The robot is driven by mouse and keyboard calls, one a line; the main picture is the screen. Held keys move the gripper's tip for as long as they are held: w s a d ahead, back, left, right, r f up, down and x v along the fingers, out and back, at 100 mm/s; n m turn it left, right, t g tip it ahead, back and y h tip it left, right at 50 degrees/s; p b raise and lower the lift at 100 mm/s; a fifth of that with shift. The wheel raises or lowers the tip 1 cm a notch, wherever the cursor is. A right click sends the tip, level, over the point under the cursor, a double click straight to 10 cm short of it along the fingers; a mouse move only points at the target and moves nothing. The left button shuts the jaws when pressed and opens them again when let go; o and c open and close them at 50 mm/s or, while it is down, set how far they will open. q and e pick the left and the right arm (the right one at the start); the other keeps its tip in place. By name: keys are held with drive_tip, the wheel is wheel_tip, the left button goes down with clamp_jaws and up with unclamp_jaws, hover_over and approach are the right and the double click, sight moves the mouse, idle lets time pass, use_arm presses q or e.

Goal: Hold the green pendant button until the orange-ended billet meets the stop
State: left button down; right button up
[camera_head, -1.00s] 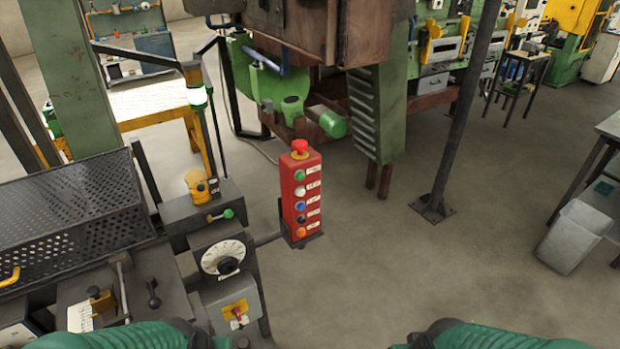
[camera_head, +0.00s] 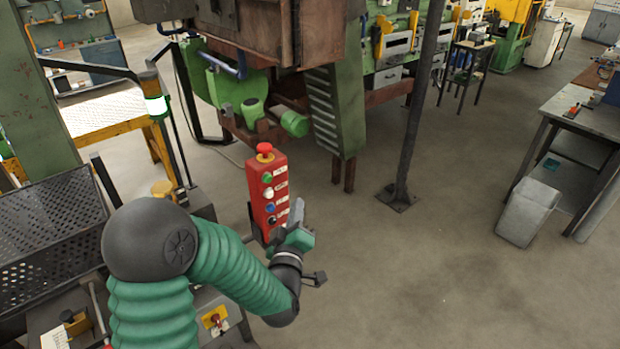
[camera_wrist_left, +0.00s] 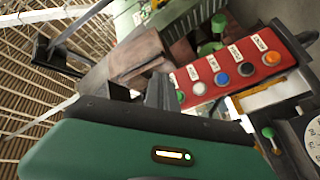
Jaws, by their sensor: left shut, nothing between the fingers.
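The red pendant (camera_head: 266,200) stands upright with a red mushroom button on top and a column of coloured buttons. Its green button (camera_head: 267,177) is the highest of the column. My left gripper (camera_head: 297,212) is shut and empty, in front of the pendant's lower right part, and hides the lowest button. In the left wrist view the pendant (camera_wrist_left: 240,72) lies slanted, and the gripper fingers (camera_wrist_left: 160,92) show just left of the green button (camera_wrist_left: 180,96). Contact with it cannot be told. The right gripper, the orange-ended billet and the stop are not in view.
A perforated metal guard (camera_head: 50,235) stands at the left. A dark post (camera_head: 420,110) rises from the floor behind and right of the pendant. A workbench (camera_head: 590,115) and a grey bin (camera_head: 530,212) are at the right. The floor between is open.

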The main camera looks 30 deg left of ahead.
sight(268, 178)
use_arm(q)
drive_tip(key=shift+r, duration=0.15)
drive_tip(key=shift+w, duration=0.1)
drive_tip(key=w+a, duration=0.3)
drive_tip(key=a, duration=0.5)
drive_tip(key=shift+w+p, duration=0.15)
drive_tip(key=shift+p, duration=0.15)
drive_tip(key=shift+a, duration=0.1)
idle(1.7)
drive_tip(key=shift+w+a, duration=0.1)
drive_tip(key=shift+a, duration=0.25)
